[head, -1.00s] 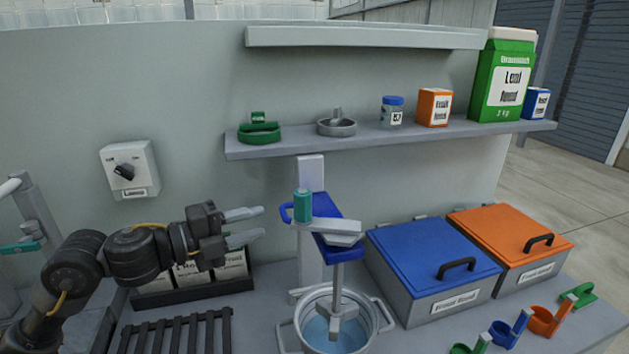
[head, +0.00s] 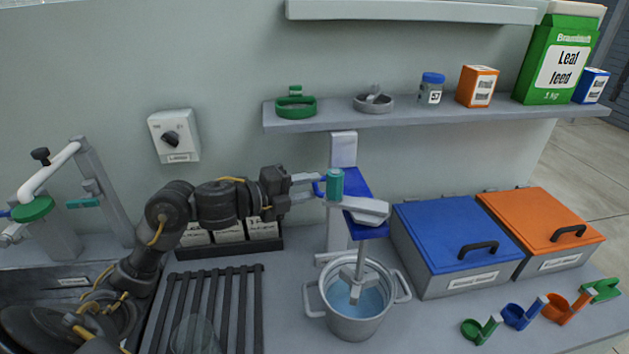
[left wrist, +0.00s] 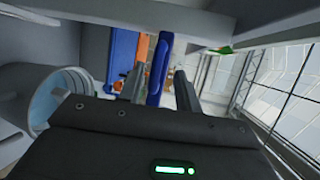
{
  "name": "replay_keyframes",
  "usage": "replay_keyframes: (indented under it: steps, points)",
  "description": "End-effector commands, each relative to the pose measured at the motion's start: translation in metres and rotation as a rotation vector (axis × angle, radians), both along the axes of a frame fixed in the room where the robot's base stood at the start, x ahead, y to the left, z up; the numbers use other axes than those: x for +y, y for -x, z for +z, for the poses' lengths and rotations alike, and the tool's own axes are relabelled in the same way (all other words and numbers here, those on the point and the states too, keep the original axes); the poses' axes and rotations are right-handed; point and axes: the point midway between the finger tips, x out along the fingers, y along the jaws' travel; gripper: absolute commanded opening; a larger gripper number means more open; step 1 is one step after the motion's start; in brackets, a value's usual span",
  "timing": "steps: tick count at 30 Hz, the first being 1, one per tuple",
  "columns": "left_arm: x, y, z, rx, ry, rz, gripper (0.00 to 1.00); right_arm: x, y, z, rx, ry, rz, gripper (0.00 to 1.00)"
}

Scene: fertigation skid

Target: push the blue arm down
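The mixer's blue arm (head: 359,197) sticks out from a grey post (head: 341,150) on the bench. It carries a teal cylinder (head: 335,185) and a grey head (head: 367,212), with a stirrer (head: 352,284) reaching into a metal bucket (head: 358,318) of bluish liquid. My left gripper (head: 317,187) is at the arm's left end, by its blue handle. In the left wrist view the blue handle (left wrist: 159,70) shows between my two fingers (left wrist: 160,88), which look apart; contact is unclear. My right gripper is not in view.
A shelf (head: 430,116) with jars and boxes runs above the mixer. A blue-lidded bin (head: 455,238) and an orange-lidded bin (head: 540,232) stand to the right. A dark slatted rack (head: 210,310) lies left of the bucket. A dial box (head: 174,136) is on the wall.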

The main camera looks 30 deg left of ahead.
Motion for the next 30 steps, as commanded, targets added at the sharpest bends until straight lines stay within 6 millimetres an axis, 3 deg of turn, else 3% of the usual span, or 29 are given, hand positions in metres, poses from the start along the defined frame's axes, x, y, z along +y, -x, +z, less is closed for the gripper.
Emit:
replay_keyframes:
  steps: [6, 16, 24, 30]
  points:
    - [-0.01, -0.019, -0.004, 0.0, 0.001, 0.002, 0.34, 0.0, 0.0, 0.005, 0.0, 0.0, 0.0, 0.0]
    - [-0.012, -0.022, -0.005, 0.0, -0.001, 0.003, 0.34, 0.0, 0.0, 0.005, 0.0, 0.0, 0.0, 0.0]
    - [-0.011, -0.022, -0.004, -0.001, 0.0, 0.003, 0.01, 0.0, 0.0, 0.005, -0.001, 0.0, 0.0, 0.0]
    - [-0.011, -0.022, -0.003, -0.004, 0.002, 0.004, 0.0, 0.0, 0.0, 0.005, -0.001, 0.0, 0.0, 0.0]
